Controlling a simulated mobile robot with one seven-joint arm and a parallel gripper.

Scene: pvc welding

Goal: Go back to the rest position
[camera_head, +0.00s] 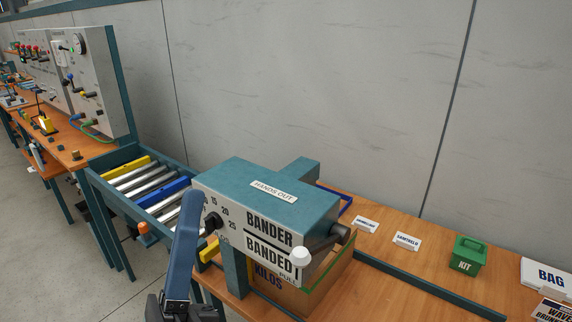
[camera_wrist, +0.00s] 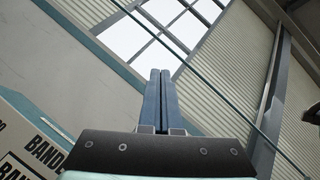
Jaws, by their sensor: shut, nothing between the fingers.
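My gripper (camera_wrist: 160,102) points up in the wrist view, its two blue fingers together with nothing between them. In the head view my gripper (camera_head: 190,200) stands upright in front of the left part of the bander (camera_head: 285,186), a teal and white machine marked "BANDER" and "BANDED!". It hides part of the bander's dial face; I cannot tell whether it touches. The bander's pull lever with a white knob (camera_head: 299,257) sticks out at the front right. The bander's lettered side (camera_wrist: 38,150) shows at the lower left of the wrist view.
A cardboard box (camera_head: 325,281) sits under the bander. A roller conveyor (camera_head: 140,184) runs to the left. A green kit box (camera_head: 468,253), small label signs (camera_head: 407,241) and a white "BAG" box (camera_head: 546,275) stand on the wooden table to the right. A grey wall is behind.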

